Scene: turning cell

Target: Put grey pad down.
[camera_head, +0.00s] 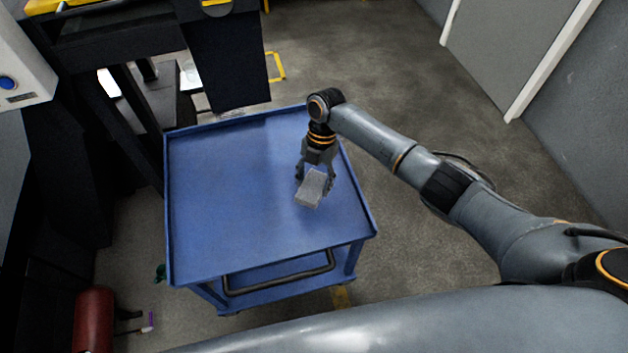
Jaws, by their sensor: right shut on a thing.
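The grey pad (310,191) is a small light-grey block in the fingers of my right gripper (314,181). The gripper points down and is shut on the pad, over the right part of the blue cart's top (225,220). I cannot tell whether the pad touches the cart top or hangs just above it. The cart top is flat with a low raised rim. My left gripper is not in view.
The cart top is otherwise bare, with free room left of the pad. A black handle (280,278) runs along its near side. Dark machinery (225,60) stands behind and left. A red cylinder (94,320) stands at lower left. The floor (390,80) at right is clear.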

